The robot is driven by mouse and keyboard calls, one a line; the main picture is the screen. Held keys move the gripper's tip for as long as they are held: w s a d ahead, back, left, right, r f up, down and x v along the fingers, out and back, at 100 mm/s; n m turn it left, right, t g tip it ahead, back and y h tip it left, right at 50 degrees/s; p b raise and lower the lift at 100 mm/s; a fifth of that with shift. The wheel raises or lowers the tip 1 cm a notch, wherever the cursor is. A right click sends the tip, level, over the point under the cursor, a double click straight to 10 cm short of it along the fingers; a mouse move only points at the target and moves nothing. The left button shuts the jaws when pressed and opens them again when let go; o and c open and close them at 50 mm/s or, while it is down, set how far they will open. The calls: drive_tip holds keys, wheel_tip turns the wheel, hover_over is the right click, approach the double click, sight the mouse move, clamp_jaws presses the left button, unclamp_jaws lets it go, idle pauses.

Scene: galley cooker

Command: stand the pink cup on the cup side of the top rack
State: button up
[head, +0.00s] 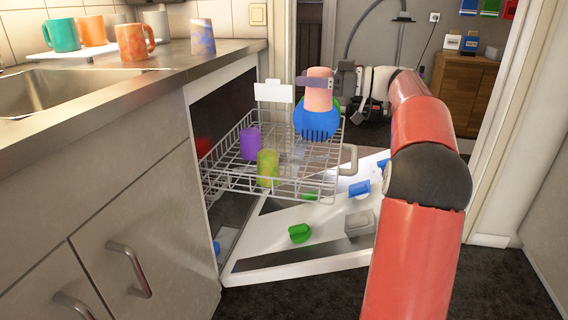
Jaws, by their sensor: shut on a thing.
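The pink cup (319,98) is in the air above the back right of the pulled-out top rack (225,184). My gripper (318,82) is shut on it, with a dark finger across its upper part. A blue round dish (316,122) stands among tines just below and behind the cup; whether they touch cannot be told. A green dish (337,104) shows partly behind. On the rack's left part stand a purple cup (250,142) and a yellow-green cup (267,168). A red item (203,147) shows at the rack's inner left.
A white card (274,92) stands at the rack's back edge. The open door (330,229) below holds green, blue and grey items. The counter (120,78) at left carries several cups. Bare wire shows around the two standing cups.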

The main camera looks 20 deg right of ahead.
drive_tip(key=f+b, duration=0.1)
drive_tip(key=f, duration=1.3)
drive_tip(key=f+b, duration=0.1)
drive_tip(key=f, duration=0.6)
drive_tip(key=shift+w+d+f+b, duration=0.15)
drive_tip(key=shift+w+f+b, duration=0.05)
drive_tip(key=shift+w+b, duration=0.15)
drive_tip(key=shift+f+b, duration=0.6)
drive_tip(key=shift+b, duration=0.5)
drive_tip(key=o, duration=1)
drive_tip(key=shift+c, duration=0.2)
drive_tip(key=shift+r+p, duration=0.35)
drive_tip(key=shift+p, duration=0.3)
drive_tip(key=p+v, duration=0.1)
drive_tip(key=v, duration=1.1)
drive_tip(key=shift+r, duration=0.25)
drive_tip(key=shift+w, duration=0.15)
